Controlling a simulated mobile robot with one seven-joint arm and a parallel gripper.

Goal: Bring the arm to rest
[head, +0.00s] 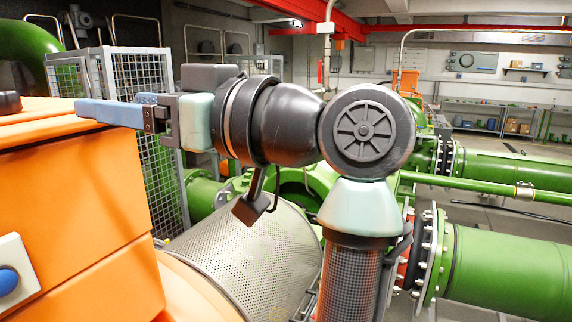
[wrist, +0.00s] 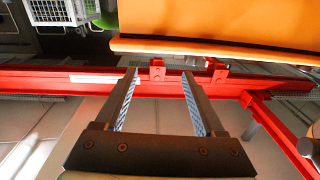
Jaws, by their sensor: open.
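My gripper (head: 108,112) is at the left of the head view, held out level toward the left, beside and above the orange casing (head: 80,190). Its blue fingers overlap the casing's top edge in that view, and I cannot tell whether they touch it. My arm bends at a dark round joint in the middle of the picture. In the wrist view my gripper (wrist: 160,103) shows two fingers well apart, with nothing between them.
A perforated metal drum (head: 245,255) lies below my wrist. A wire mesh cage (head: 140,110) stands behind my gripper. Green pipes (head: 510,265) run at the right. A red beam (wrist: 90,82) crosses the wrist view. Shelves (head: 490,115) stand far back right.

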